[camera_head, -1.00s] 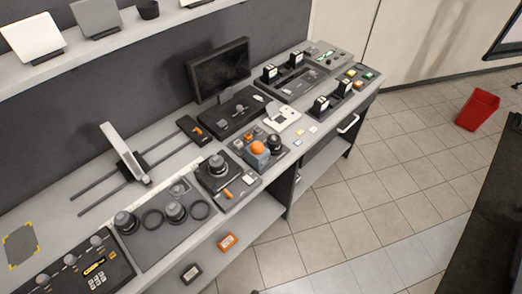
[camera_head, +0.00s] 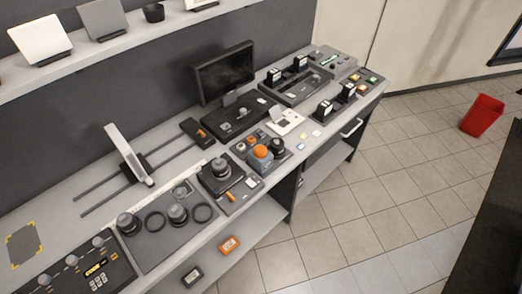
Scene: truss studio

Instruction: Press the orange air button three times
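The orange air button (camera_head: 261,152) is a round orange dome on a blue-grey block. Neither of my grippers shows in the head view, so nothing of mine is seen touching the button.
A joystick panel (camera_head: 221,170) lies left of the button, with ring and knob controls further left. A dark monitor (camera_head: 224,72) stands behind. A shelf (camera_head: 85,52) runs above. Tiled floor (camera_head: 350,232) is free in front; a red bin (camera_head: 482,115) stands at right.

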